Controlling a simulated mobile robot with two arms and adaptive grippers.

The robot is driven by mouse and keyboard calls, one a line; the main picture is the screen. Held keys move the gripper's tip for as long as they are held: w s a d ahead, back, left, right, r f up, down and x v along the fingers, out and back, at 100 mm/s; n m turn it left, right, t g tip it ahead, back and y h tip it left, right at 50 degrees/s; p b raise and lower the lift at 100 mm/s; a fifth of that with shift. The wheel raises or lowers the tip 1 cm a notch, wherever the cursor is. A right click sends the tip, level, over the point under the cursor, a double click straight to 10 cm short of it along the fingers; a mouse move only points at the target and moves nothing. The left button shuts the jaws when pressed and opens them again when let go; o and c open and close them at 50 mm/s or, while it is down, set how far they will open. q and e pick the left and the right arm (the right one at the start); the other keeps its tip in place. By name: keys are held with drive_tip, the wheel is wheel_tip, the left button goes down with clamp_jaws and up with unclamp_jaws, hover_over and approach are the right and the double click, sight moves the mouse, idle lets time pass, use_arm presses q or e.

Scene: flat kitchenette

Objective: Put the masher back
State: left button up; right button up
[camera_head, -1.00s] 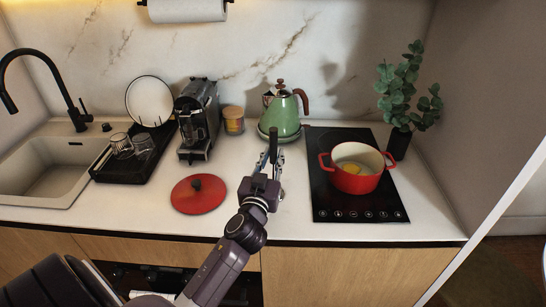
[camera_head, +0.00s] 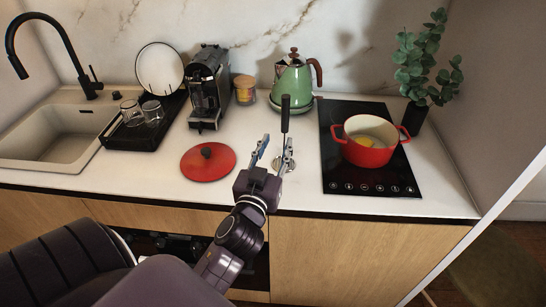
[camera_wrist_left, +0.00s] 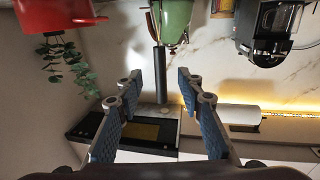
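The masher (camera_head: 285,114) stands upright on the counter, its black handle up and its metal head low near the hob's left side. The left wrist view, which is upside down, shows its dark handle (camera_wrist_left: 160,76) beyond the gap between my fingertips. My left gripper (camera_head: 271,153) is open and empty, in front of and slightly left of the masher. Its two fingers, also in the left wrist view (camera_wrist_left: 157,80), are spread and look clear of the handle. One finger partly hides the masher's head in the head view. My right gripper is not in view.
A red pot (camera_head: 368,155) sits on the black hob (camera_head: 345,183). A red lid (camera_head: 208,163) lies left of the gripper. A green kettle (camera_head: 292,88) stands behind the masher. A coffee machine (camera_head: 208,90), dish rack (camera_head: 130,138) and sink (camera_head: 50,135) are farther left.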

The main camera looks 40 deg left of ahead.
use_arm(q)
drive_tip(key=shift+v, duration=1.45)
